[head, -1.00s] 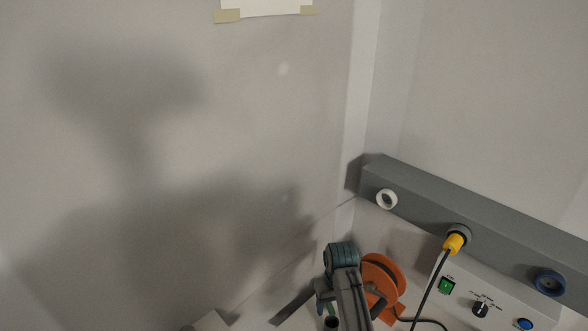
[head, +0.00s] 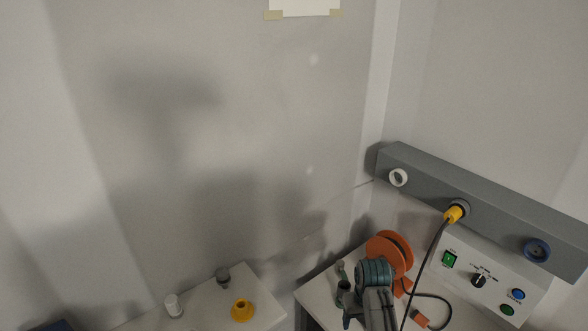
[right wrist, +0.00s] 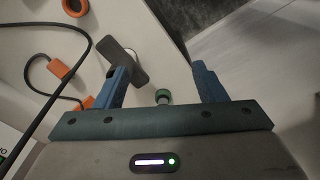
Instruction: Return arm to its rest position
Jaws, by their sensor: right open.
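My right arm (head: 374,300) comes up from the bottom edge of the head view, over the right bench and in front of the orange reel. Its fingertips are hard to make out there. In the right wrist view my right gripper (right wrist: 164,80) is open, its two blue fingers wide apart with nothing held between them. My left arm is not in view.
An orange reel (head: 398,243) stands beside the arm. A yellow plug (head: 453,214) with a hanging black cable sits in the grey rail (head: 490,205), above a control box (head: 470,270). A left bench (head: 265,291) holds a yellow cone-shaped item (head: 242,310); a gap separates the benches.

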